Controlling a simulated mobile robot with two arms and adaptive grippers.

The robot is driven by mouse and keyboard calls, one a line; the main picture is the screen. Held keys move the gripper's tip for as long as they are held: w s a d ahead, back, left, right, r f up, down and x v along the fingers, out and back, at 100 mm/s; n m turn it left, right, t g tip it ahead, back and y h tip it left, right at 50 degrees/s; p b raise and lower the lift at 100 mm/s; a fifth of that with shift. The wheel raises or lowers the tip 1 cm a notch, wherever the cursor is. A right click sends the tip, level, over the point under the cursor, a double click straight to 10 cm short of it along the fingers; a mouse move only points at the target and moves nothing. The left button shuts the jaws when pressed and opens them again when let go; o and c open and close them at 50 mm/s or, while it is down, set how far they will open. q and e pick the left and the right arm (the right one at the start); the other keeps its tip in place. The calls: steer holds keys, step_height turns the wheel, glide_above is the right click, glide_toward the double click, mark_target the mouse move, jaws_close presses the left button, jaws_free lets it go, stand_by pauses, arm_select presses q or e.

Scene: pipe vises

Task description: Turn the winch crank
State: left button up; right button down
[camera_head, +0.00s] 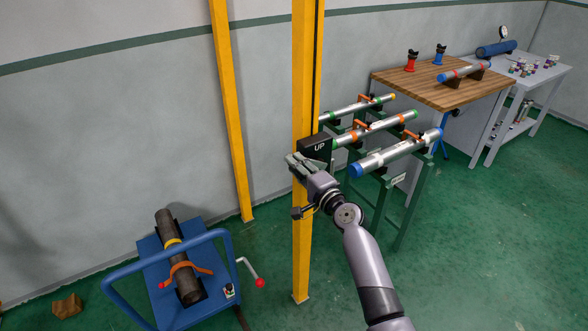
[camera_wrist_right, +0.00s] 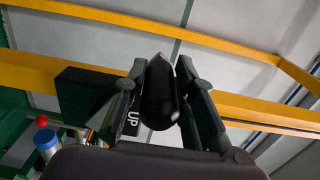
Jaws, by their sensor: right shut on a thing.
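My right gripper (camera_head: 300,164) is at the yellow post, beside a black box marked UP (camera_head: 316,148). In the right wrist view its two fingers (camera_wrist_right: 161,80) are shut on a black, rounded handle (camera_wrist_right: 160,100), which looks like the winch crank's grip. The handle is between the fingers, its tapered end pointing up in that view. The crank's arm is not clear in either view, and in the head view the gripper hides the handle. The black box also shows left of the fingers in the wrist view (camera_wrist_right: 85,92). My left gripper is not in view.
The yellow post (camera_head: 303,230) stands close to my gripper. A green rack (camera_head: 416,205) with several pipes is just right. A wooden bench (camera_head: 430,88) stands behind. Green floor is clear at right.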

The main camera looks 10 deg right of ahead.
steer(key=shift+w+d+r, duration=0.1)
steer(key=shift+d+r, duration=0.15)
steer(key=shift+r, duration=0.15)
steer(key=c, duration=1.8)
jaws_free()
steer(key=o, duration=0.5)
steer(key=shift+f, duration=0.15)
steer(key=v, duration=1.2)
